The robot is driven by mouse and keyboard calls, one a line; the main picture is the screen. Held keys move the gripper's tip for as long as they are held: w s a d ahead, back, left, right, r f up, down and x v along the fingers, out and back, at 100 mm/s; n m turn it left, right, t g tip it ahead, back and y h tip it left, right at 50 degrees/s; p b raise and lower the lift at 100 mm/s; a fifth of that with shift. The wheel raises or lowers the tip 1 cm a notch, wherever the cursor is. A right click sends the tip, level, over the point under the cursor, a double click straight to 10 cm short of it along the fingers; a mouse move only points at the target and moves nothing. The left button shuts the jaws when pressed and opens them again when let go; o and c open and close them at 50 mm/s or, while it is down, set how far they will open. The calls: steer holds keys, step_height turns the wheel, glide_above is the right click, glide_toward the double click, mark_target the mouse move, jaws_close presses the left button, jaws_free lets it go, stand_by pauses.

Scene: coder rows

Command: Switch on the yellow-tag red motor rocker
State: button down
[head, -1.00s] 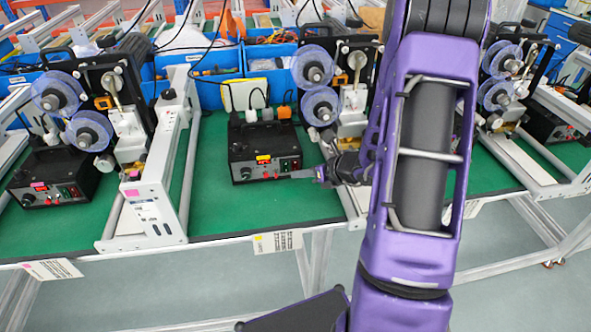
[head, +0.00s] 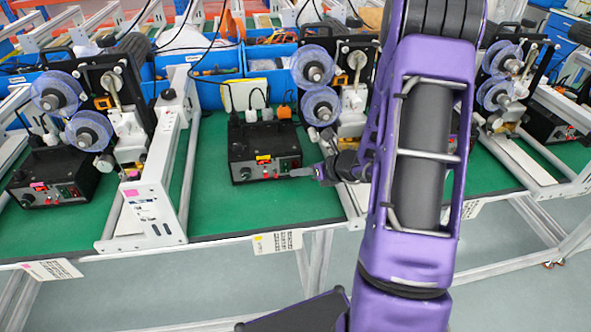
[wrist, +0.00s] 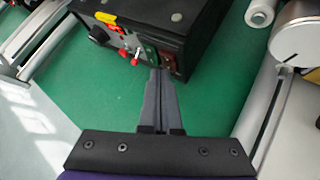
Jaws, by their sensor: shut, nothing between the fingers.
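The black control box with the yellow tag (head: 263,158) stands on the green bench top in the middle of the head view. In the wrist view its yellow tag (wrist: 106,17) is at the upper left of its front panel. The panel carries red knobs (wrist: 130,55) and, to their right, rockers (wrist: 162,57), one with a green tint and one reddish. My gripper (head: 295,172) is shut and empty. Its fingertips (wrist: 158,72) are right at the panel's rocker area and partly cover it. I cannot tell whether they touch, or the red rocker's position.
Another black box with a pink tag (head: 38,186) stands at the left. White metal frames (head: 160,175) flank the middle station, and blue reels (head: 320,105) stand to its right. Green bench top (head: 235,215) is clear in front of the box.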

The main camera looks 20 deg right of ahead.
stand_by(0.4)
steer(key=shift+s+a+r, duration=0.1)
steer(key=shift+s+r, duration=0.05)
steer(key=shift+s, duration=0.55)
steer(key=shift+s+a+r+b, duration=0.15)
steer(key=shift+s, duration=0.65)
steer(key=shift+s+a+r+b, duration=0.1)
steer(key=shift+s+a+b, duration=0.1)
steer(key=shift+s, duration=0.65)
steer(key=shift+s+a+r+b, duration=0.15)
steer(key=shift+s, duration=0.65)
